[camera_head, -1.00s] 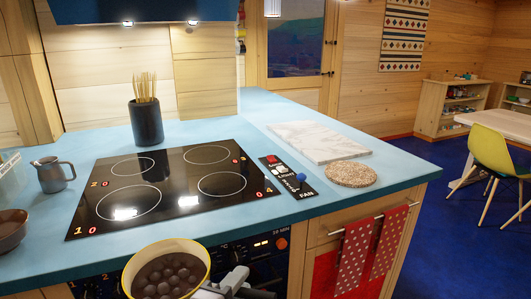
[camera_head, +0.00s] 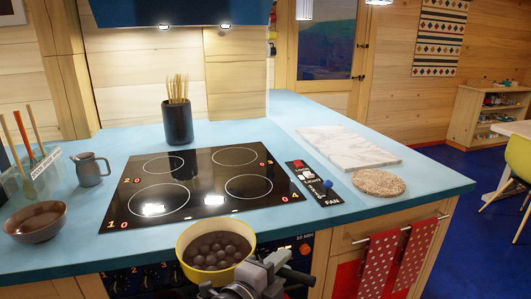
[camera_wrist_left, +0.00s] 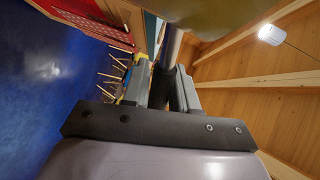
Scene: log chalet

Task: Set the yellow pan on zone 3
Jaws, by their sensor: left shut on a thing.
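The yellow pan (camera_head: 207,274) holds several dark round pieces and hangs level in front of the counter's front edge, below the cooktop in the head view. My left gripper (camera_head: 262,264) is shut on its handle at the pan's right side. In the left wrist view the jaws (camera_wrist_left: 174,88) close around the handle, with the pan's blurred underside (camera_wrist_left: 212,14) above. The black cooktop (camera_head: 205,192) has several ringed zones. Zone 3 (camera_head: 236,157) is the back right ring and is empty. My right gripper is not in view.
A utensil pot (camera_head: 177,122) stands behind the cooktop. A grey jug (camera_head: 91,170) and brown bowl (camera_head: 36,224) are at left. A control strip (camera_head: 312,183), marble board (camera_head: 345,146) and round cork mat (camera_head: 378,183) lie to the right. All rings are clear.

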